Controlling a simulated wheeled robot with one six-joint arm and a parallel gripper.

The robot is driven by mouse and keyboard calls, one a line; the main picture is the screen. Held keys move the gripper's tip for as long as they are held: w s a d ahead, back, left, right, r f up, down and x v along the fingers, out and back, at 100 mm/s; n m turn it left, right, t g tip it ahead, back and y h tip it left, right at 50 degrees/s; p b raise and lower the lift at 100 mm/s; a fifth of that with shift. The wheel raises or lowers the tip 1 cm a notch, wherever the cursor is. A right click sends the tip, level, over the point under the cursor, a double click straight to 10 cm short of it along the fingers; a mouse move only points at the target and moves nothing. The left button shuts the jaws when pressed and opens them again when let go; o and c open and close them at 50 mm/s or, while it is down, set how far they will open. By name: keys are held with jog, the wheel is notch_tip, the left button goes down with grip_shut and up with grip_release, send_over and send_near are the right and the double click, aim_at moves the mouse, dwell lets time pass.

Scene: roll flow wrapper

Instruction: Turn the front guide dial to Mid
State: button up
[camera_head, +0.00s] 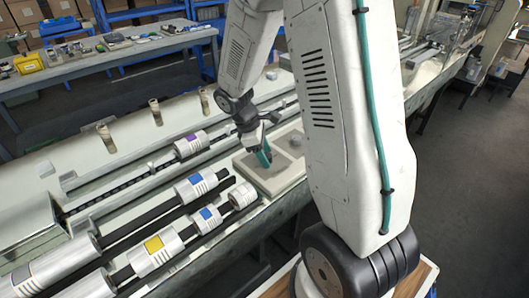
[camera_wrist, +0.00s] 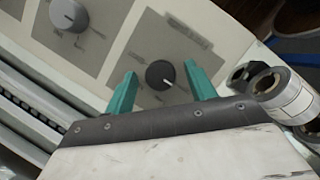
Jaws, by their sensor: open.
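In the wrist view a small black dial (camera_wrist: 160,74) with a light pointer mark sits on a dark grey square of the control panel (camera_wrist: 117,60). A larger silver-grey dial (camera_wrist: 69,14) sits on another grey square at the upper left. The lettering is too blurred to read, so I cannot tell which dial is the front guide one. My gripper (camera_wrist: 161,76) is open, its teal fingers on either side of the black dial, with gaps to it. In the head view my gripper (camera_head: 266,153) is over the panel (camera_head: 266,190) and hides part of it; the black dial cannot be made out there.
Metal rollers with coloured labels, such as a yellow-labelled one (camera_head: 154,250), lie left of the panel. A roller end (camera_wrist: 285,98) is close to my gripper's right side in the wrist view. A workbench (camera_head: 110,58) with small items stands behind.

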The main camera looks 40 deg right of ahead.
jog(key=c, duration=1)
jog(key=shift+o, duration=0.2)
